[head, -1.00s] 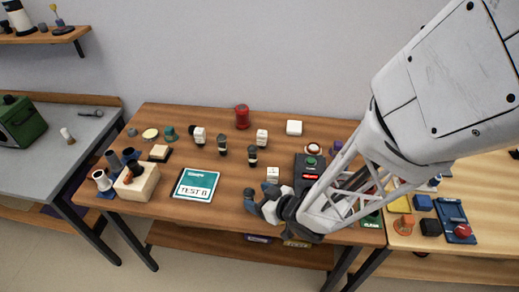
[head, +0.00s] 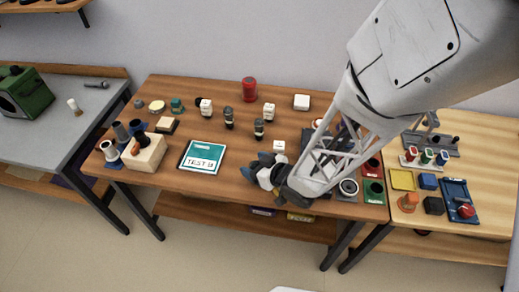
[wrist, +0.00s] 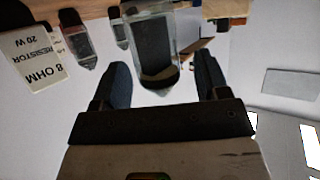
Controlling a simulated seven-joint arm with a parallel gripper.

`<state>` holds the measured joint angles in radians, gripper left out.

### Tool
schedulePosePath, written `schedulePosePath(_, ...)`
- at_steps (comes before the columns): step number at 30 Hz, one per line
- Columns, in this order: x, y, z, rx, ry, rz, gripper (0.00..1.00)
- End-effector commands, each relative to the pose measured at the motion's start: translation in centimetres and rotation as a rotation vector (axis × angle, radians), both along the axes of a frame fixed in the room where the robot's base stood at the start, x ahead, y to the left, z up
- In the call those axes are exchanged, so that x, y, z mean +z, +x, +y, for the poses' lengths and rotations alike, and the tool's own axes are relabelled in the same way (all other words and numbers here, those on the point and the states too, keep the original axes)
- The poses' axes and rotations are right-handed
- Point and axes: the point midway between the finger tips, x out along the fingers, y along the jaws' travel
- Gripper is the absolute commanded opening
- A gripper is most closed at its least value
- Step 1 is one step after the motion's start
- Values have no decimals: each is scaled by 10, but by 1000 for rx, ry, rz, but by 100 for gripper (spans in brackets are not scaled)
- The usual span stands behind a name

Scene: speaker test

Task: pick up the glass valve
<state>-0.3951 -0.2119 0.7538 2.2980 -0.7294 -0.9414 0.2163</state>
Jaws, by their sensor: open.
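Dark glass valves with pale bands stand on the wooden table, one (head: 258,129) in front and another (head: 228,118) behind it to the left. My gripper (head: 257,165) is open, low over the table's front part, nearer the viewer than these valves. In the wrist view a clear glass valve (wrist: 153,40) with a dark inside and a rounded tip shows large between the two spread fingers of my gripper (wrist: 160,65). I see no finger touching it. Another glass valve (wrist: 80,45) shows to its left; the wrist picture appears upside down.
A white resistor block (head: 279,147) sits just right of the front valve; a block marked 8 OHM (wrist: 32,58) shows in the wrist view. A teal TEST B board (head: 203,157) lies left. A red cylinder (head: 249,90) stands at the back.

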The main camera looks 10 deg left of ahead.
Motion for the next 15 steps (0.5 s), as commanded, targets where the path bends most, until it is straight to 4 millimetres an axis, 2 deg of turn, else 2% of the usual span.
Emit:
schedulePosePath(6,-6,7,13,1,0,0,68)
schedulePosePath(15,-6,9,14,0,0,0,68)
